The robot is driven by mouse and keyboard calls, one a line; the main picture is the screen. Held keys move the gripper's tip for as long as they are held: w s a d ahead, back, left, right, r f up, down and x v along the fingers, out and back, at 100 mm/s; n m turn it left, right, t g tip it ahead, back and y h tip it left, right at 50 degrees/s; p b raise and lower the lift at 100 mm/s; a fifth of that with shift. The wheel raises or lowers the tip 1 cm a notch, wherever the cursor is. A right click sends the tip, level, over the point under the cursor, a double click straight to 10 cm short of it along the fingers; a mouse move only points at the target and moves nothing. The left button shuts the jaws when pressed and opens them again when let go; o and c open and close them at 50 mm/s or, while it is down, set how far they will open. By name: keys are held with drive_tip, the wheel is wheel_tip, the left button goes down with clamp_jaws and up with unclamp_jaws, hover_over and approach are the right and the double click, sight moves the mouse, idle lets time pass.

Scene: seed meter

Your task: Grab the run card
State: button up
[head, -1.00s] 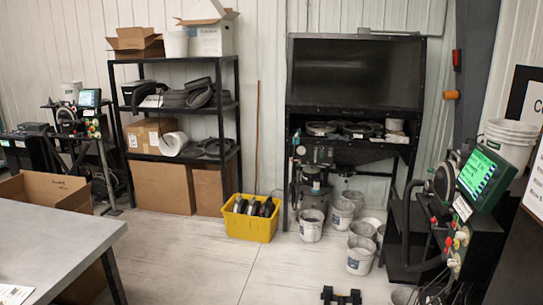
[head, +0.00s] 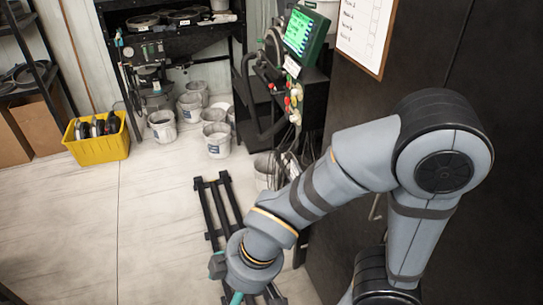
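No card is clearly identifiable as the run card. A small white card (head: 292,66) sits below the green screen on the seed meter stand. A white printed sheet (head: 364,27) is on a brown-edged board on the dark surface at upper right. I cannot tell whether either is the run card. My arm reaches down and left from the right side, and its wrist ends near the bottom centre. My gripper's fingers are not visible there. The arm is well below both the card and the sheet.
The green-screen monitor (head: 303,32) stands on a black machine with cables and coloured knobs. Several buckets (head: 217,140) stand on the floor before a black bench. A yellow bin (head: 100,148) is at left. Open floor lies at lower left.

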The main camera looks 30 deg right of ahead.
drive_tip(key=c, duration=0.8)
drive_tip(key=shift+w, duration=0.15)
